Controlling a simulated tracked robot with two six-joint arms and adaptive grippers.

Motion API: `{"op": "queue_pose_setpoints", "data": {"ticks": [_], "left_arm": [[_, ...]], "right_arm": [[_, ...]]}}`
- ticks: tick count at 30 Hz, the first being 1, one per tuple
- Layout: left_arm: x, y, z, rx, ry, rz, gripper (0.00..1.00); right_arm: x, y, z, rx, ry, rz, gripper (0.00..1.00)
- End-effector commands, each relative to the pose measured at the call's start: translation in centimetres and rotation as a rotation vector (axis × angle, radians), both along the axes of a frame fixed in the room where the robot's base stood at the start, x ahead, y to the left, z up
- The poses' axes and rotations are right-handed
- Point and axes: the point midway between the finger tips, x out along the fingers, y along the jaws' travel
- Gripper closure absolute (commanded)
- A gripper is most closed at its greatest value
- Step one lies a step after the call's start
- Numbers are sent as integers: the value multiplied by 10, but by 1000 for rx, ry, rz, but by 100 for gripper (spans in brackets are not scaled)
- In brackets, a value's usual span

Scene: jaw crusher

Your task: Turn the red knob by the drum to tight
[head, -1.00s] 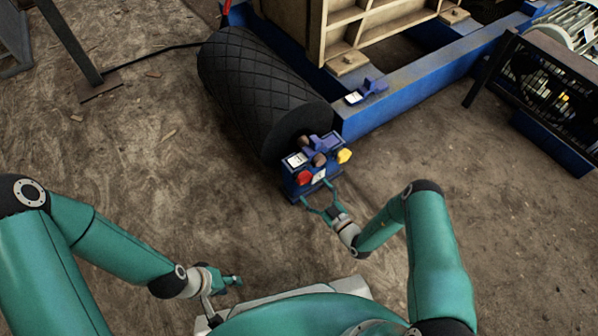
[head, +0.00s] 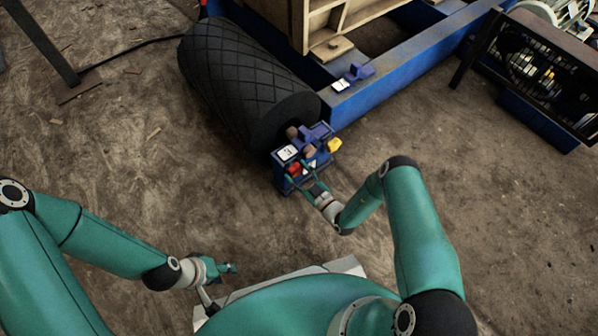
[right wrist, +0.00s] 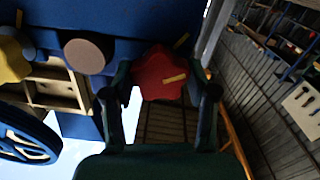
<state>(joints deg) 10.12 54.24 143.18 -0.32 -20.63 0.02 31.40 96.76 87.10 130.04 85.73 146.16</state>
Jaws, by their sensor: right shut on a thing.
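The red knob (head: 293,169) is on the front left of the small blue control box (head: 283,184) by the black drum (head: 235,82). In the right wrist view the red knob (right wrist: 155,75) is lobed and sits between the two fingers of my right gripper (right wrist: 160,92), which is shut on it. A yellow line on the knob points right and slightly up; another yellow mark (right wrist: 181,41) is on the blue panel above right. In the head view my right gripper (head: 302,183) reaches the box front. My left gripper (head: 222,268) is low and away from the box; its jaws are unclear.
A yellow knob (head: 334,145) is on the right of the box, with brown round knobs (head: 309,151) between. The blue crusher frame (head: 400,73) runs behind. A black-guarded machine (head: 540,75) stands far right. Bare ground lies left of the box.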

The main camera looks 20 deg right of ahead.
Motion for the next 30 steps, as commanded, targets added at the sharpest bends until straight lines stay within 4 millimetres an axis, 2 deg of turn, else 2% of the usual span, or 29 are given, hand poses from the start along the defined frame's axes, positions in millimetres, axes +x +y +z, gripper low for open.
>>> {"op": "queue_pose_setpoints", "data": {"ticks": [2,3,13,30], "left_arm": [[0,0,0,0,0,0,60],[0,0,0,0,0,1,60],[0,0,-1,0,0,0,60],[0,0,-5,0,0,0,60]], "right_arm": [[0,0,0,-1,-1,-1,78],[1,-4,0,-1,-2,-2,78],[1,-1,0,-63,-23,-3,77],[1,0,0,-401,-146,-2,78]]}}
